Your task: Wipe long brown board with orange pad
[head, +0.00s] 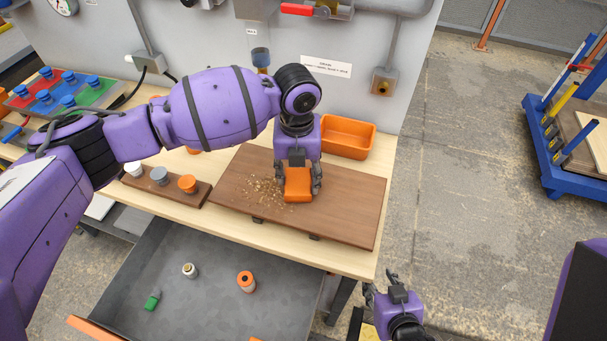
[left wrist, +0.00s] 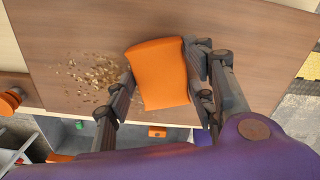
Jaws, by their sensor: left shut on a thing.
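The long brown board (head: 345,205) lies flat on the light wooden workbench, and it also fills much of the left wrist view (left wrist: 255,50). Pale crumbs (head: 262,190) are scattered on its left part; in the left wrist view they lie left of the pad (left wrist: 95,75). My left gripper (head: 298,186) is shut on the orange pad (head: 298,184), with a finger on each side of it. The pad is at the board's middle, just right of the crumbs; I cannot tell whether it touches the board. My right gripper (head: 381,282) is empty, its fingers apart, below the bench's front right corner.
An orange bin (head: 347,136) stands behind the board. A small brown rack (head: 165,187) with several knobs is left of it. An open grey drawer (head: 215,290) below the bench holds small items. A blue cart (head: 562,180) stands far right.

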